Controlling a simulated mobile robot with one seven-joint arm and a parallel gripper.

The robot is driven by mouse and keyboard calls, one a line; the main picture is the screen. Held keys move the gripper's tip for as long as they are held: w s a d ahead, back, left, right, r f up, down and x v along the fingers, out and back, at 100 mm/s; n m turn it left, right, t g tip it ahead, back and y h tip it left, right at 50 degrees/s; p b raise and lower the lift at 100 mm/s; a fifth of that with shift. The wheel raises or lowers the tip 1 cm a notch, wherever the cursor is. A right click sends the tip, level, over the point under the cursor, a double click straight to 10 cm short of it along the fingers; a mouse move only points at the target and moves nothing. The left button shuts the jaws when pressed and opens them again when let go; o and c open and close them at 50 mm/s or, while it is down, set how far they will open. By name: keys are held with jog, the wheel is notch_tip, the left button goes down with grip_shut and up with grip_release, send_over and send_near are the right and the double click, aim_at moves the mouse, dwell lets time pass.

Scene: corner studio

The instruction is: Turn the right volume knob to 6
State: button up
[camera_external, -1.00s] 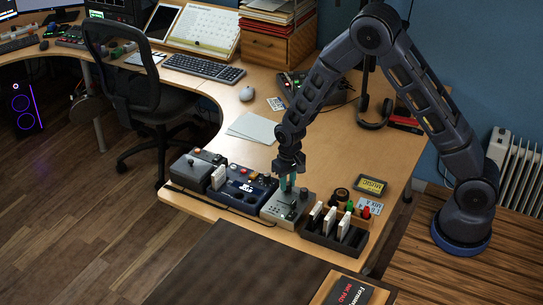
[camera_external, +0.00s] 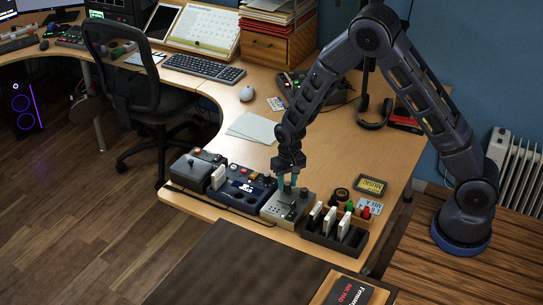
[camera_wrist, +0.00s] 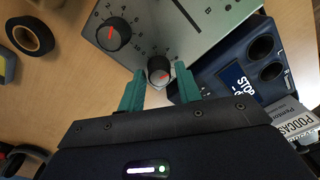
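A grey box with knobs (camera_external: 279,210) stands on the desk, in the row of devices near its front edge. It fills the upper middle of the wrist view (camera_wrist: 180,38). A larger black knob (camera_wrist: 113,35) with a red pointer and printed scale is at upper left there. A smaller black knob (camera_wrist: 159,68), also with a red pointer, is between my gripper's teal fingertips. I cannot tell its exact setting. My gripper (camera_wrist: 160,75) is open, fingers on either side of the small knob with apparent gaps. In the external view my gripper (camera_external: 287,181) is over the box's back part.
A dark blue device (camera_external: 242,188) with a STOP label adjoins the box on the left. A black rack (camera_external: 334,236) with upright white cards stands to its right. A roll of black tape (camera_wrist: 30,36) lies nearby. Bare desk lies behind the box.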

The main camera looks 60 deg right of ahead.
aim_at(288, 184)
jog(key=shift+o, duration=0.9)
jog(key=shift+s, duration=0.1)
notch_tip(288, 184, up, 11)
jog(key=shift+d+f, duration=0.15)
